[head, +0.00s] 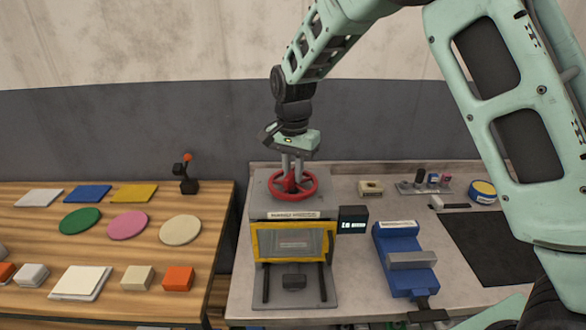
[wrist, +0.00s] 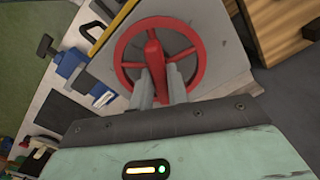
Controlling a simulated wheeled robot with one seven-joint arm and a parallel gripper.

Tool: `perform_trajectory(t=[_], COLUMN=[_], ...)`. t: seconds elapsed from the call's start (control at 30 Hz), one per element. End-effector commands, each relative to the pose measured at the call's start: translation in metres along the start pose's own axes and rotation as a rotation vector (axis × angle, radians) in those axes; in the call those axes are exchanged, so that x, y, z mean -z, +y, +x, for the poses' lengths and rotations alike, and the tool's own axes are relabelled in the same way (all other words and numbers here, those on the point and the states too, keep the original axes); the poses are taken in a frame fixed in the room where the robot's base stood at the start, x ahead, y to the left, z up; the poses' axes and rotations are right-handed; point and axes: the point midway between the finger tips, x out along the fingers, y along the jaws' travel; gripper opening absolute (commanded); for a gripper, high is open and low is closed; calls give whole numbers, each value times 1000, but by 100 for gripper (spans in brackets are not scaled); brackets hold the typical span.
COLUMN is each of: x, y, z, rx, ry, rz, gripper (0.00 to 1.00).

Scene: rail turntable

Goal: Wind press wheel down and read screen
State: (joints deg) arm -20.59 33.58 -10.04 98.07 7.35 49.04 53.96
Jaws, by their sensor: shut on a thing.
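The red press wheel (head: 306,192) lies flat on top of the grey press (head: 265,206), and it also shows in the wrist view (wrist: 197,76). My gripper (head: 291,178) reaches down onto the wheel from above. In the wrist view its two grey fingers (wrist: 158,82) are shut on a red upright part at the wheel's middle. The press front has a yellow-framed window (head: 331,242) and a dark block below it. The small dark screen (head: 353,220) at the press's right side shows bright characters, too small to read surely.
A blue vise (head: 399,244), a dark mat (head: 500,246) and small tools stand on the grey bench right of the press. A wooden table (head: 105,247) at left holds coloured discs, sheets and blocks. A gap separates the tables.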

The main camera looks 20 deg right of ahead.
Motion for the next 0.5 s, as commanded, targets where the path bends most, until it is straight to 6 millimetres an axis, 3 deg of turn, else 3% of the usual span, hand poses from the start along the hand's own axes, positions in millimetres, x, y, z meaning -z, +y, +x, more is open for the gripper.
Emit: perform_trajectory(t=[0.5], x=[1], y=[-1], z=[-4], rx=[4], ry=[3], rz=[489], gripper=[0])
